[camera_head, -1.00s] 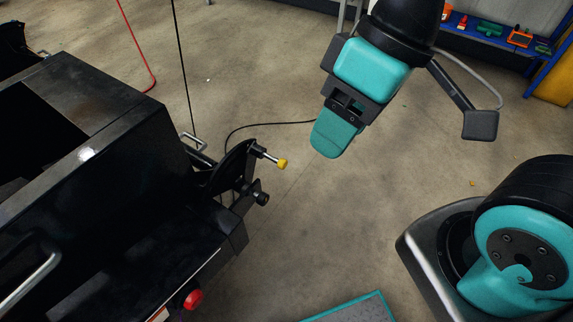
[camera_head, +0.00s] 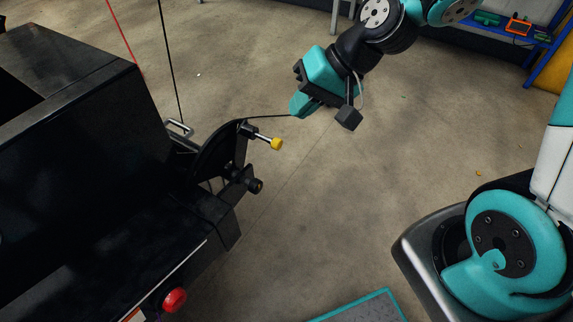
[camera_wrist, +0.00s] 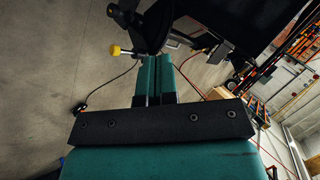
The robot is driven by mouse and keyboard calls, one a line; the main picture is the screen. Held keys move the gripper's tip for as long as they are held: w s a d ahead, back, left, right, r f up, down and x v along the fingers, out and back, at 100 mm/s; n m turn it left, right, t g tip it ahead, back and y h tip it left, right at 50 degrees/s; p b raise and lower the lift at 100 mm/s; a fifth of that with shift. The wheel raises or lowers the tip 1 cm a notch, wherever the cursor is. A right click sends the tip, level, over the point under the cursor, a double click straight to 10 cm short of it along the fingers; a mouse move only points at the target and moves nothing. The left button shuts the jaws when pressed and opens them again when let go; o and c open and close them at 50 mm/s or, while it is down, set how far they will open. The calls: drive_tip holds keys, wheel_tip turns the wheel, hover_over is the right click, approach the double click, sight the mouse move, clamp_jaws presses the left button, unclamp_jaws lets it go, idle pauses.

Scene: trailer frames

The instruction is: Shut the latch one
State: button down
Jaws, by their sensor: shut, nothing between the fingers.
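The latch is a black bracket on the side of the black trailer frame (camera_head: 75,110). Its short metal handle ends in a yellow knob (camera_head: 276,144), pointing out to the right in the head view. The knob also shows in the wrist view (camera_wrist: 115,50), left of my fingertips. A black round knob (camera_head: 255,185) sits just below it on the same bracket. My gripper (camera_head: 297,107) is shut and empty, above and a little right of the yellow knob in the head view, apart from it. In the wrist view the two teal fingers (camera_wrist: 155,62) lie together, pointing at the bracket.
A red round lamp (camera_head: 175,300) sits on the trailer's lower edge. A red cable (camera_head: 122,38) and a black cable (camera_head: 168,60) hang behind the trailer. A blue shelf (camera_head: 540,52) with tools stands at the back right. Open concrete floor lies right of the latch.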

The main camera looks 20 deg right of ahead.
drive_tip(key=w+d+f+m+t+b, duration=0.1)
drive_tip(key=w+d+f+m+b, duration=0.15)
drive_tip(key=f, duration=0.45)
drive_tip(key=w+d+f+m+t+b, duration=0.1)
drive_tip(key=w+d+f+m+b, duration=0.15)
drive_tip(key=f, duration=0.45)
drive_tip(key=m+t+h+b, duration=0.1)
drive_tip(key=m+t+b, duration=0.25)
drive_tip(key=b, duration=0.25)
approach(280, 148)
drive_tip(key=x, duration=0.6)
drive_tip(key=shift+w+a+f+m+g, duration=0.1)
drive_tip(key=shift+w+f+m+g, duration=0.05)
drive_tip(key=shift+w+m+g, duration=0.25)
drive_tip(key=shift+s, duration=0.1)
